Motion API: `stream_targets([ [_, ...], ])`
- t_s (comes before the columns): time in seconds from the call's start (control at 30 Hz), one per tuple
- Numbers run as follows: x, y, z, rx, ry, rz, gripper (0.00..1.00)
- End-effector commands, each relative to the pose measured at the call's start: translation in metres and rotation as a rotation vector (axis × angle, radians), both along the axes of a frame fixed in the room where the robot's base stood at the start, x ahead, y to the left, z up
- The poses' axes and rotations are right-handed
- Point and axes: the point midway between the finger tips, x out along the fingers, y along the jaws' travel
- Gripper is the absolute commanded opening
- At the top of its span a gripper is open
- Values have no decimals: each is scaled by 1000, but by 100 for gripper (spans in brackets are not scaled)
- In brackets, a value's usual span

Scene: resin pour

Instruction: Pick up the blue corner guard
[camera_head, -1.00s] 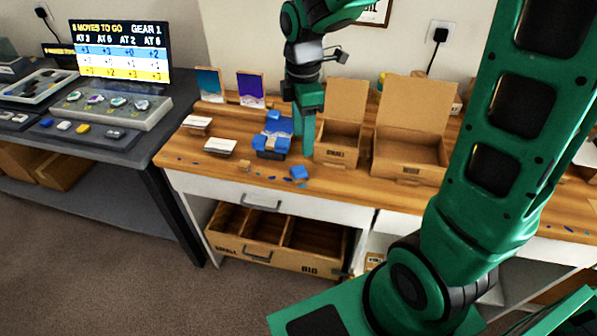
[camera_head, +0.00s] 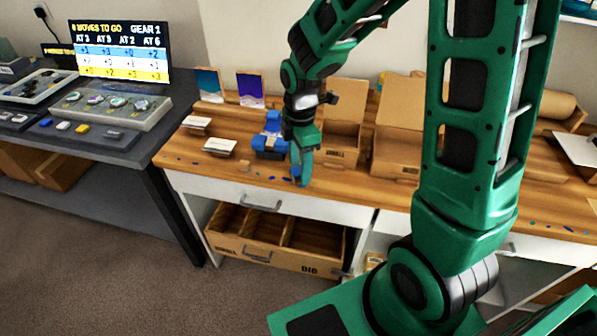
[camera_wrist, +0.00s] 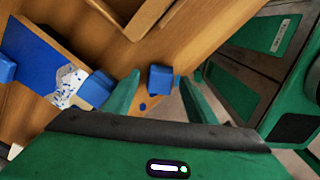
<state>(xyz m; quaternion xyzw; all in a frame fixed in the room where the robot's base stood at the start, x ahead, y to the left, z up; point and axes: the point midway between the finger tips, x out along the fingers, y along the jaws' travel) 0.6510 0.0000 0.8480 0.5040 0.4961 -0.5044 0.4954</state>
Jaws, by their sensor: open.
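The blue corner guard (camera_wrist: 160,79) lies on the wooden bench top near its front edge. In the wrist view it shows between the two green fingers of my gripper (camera_wrist: 158,82), which are apart and not closed on it. In the head view my gripper (camera_head: 300,178) points down over this spot and hides most of the guard. A blue picture with blue guards at its corners (camera_head: 268,147) lies behind and left of my gripper. It also shows at the left of the wrist view (camera_wrist: 36,65).
Open cardboard boxes (camera_head: 343,127) stand behind and right of my gripper. Small blue scraps lie along the bench front. Two cards (camera_head: 219,146) lie to the left, and two small pictures (camera_head: 250,90) stand at the back. A divided drawer (camera_head: 262,247) is open below.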

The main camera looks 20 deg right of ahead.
Motion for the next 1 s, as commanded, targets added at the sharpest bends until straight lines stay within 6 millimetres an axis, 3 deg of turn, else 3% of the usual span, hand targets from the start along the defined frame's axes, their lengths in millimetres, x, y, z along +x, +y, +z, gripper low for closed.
stream_targets([
  [0.33,0,0,-7,0,0,0,49],
  [0.5,0,0,-7,-1,0,0,9],
  [1.0,1,0,4,0,-3,0,8],
])
